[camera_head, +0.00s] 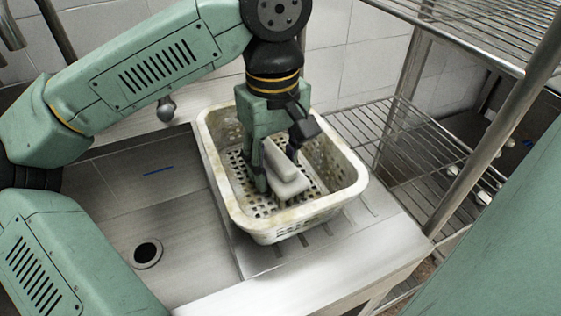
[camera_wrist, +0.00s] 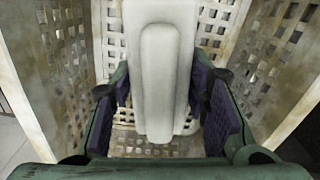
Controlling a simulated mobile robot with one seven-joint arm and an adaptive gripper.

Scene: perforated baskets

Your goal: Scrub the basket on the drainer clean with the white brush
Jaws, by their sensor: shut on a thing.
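The white perforated basket (camera_head: 350,190) stands upright on the drainer (camera_head: 330,262), with yellow-brown stains on its rim and walls. My gripper (camera_head: 277,172) reaches down inside the basket and is shut on the white brush (camera_head: 288,183). In the wrist view the brush (camera_wrist: 160,80) sits between the two dark finger pads, and the stained basket walls (camera_wrist: 225,25) surround it. The brush is low in the basket, near its perforated floor. The brush's underside is hidden, so I cannot tell whether it touches the floor.
A sink basin (camera_head: 115,200) with a round drain (camera_head: 146,253) lies left of the basket. A tap (camera_head: 166,108) is behind it. A wire shelf rack (camera_head: 400,140) with metal posts stands close on the right. The tiled wall (camera_head: 350,60) is behind.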

